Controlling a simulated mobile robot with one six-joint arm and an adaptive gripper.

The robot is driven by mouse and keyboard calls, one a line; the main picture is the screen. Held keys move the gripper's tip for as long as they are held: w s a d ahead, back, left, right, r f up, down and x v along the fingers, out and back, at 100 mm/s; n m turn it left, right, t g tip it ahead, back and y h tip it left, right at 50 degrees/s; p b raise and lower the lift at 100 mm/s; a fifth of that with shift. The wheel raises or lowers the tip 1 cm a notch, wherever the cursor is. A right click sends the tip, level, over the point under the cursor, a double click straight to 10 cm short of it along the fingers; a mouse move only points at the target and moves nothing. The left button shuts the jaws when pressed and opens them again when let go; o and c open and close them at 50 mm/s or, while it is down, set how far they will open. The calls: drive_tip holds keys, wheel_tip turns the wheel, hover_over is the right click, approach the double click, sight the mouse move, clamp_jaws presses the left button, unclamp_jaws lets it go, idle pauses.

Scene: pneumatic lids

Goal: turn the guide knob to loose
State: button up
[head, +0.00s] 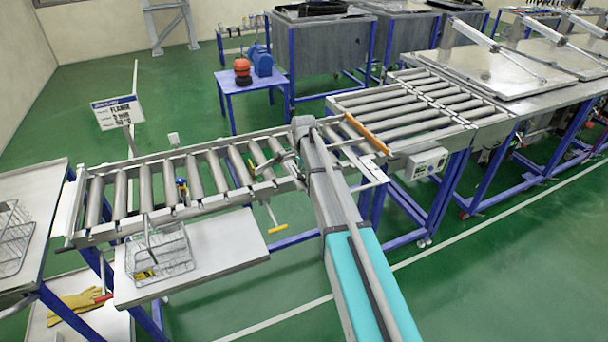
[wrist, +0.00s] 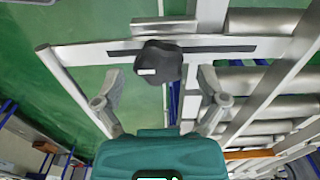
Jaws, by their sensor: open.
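The guide knob (wrist: 160,62) is a dark, lobed knob with a small white mark on its lower left. It sits on a slotted metal bar (wrist: 222,48) in the wrist view. My gripper (wrist: 159,85) is open, one finger on each side and a little below the knob in the picture; no finger visibly touches it. The jaws are empty. In the head view my arm reaches over the roller conveyor (head: 130,195), and I cannot make out the knob or the fingertips behind it.
Metal rails and rollers (wrist: 250,82) lie close to the right finger in the wrist view. In the head view a yellow-handled lever (head: 276,228) hangs below the conveyor, and a wire basket (head: 160,250) stands on a side shelf. A control box (head: 427,162) is right of my arm.

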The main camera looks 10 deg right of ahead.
drive_tip(key=c, duration=1.2)
drive_tip(key=shift+o, duration=0.2)
